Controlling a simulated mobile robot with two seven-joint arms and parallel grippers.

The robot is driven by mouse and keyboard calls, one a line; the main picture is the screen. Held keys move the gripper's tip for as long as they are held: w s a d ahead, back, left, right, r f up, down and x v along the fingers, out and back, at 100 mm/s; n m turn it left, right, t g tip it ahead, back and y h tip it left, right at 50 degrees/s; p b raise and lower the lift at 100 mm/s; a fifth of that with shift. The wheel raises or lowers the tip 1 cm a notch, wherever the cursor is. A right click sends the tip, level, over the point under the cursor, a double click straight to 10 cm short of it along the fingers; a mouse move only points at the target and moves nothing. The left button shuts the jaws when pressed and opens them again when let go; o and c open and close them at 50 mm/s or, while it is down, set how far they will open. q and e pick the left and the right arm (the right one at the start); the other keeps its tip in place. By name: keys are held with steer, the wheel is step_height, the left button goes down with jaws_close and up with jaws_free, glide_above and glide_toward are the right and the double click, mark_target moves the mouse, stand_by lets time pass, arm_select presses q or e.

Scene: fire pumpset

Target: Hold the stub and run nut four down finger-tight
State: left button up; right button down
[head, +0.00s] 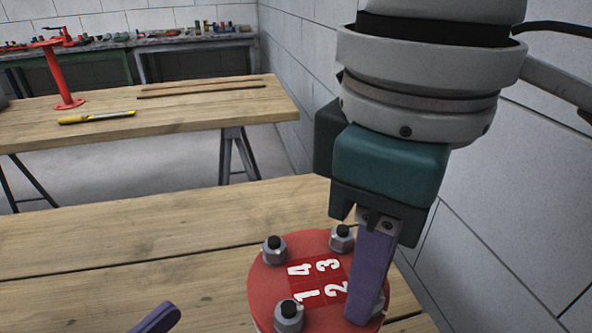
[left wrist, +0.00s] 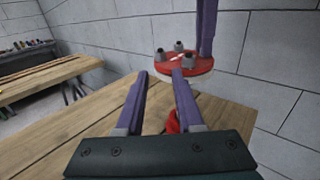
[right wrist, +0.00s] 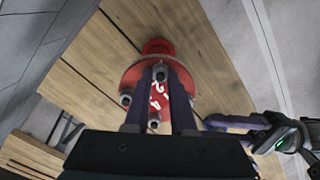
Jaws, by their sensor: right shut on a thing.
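A red round flange (head: 262,285) with white numbers 1 to 4 sits at the lower right of the head view. Grey nuts on studs show by the 4 (head: 274,249), the 3 (head: 342,239) and the 1 (head: 288,316). My right gripper (head: 362,315) reaches down at the 2 and is shut on the nut there, mostly hidden by its purple finger; a nut shows between the fingertips in the right wrist view (right wrist: 160,73). My left gripper (left wrist: 160,74) is open and empty, short of the flange. The red stub (left wrist: 172,122) below the flange is partly hidden behind its finger.
The flange stands over a wooden bench (head: 130,245) near a grey block wall (head: 510,200). A second bench (head: 190,120) behind carries a yellow marker (head: 97,117), a red stand (head: 62,75) and thin rods. Bench space left of the flange is clear.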

mark_target(266, 256)
arm_select(q)
steer(key=x, duration=1.1)
steer(key=shift+w+d, duration=0.15)
steer(key=shift+d, duration=0.05)
steer(key=shift+c, duration=0.3)
jaws_close()
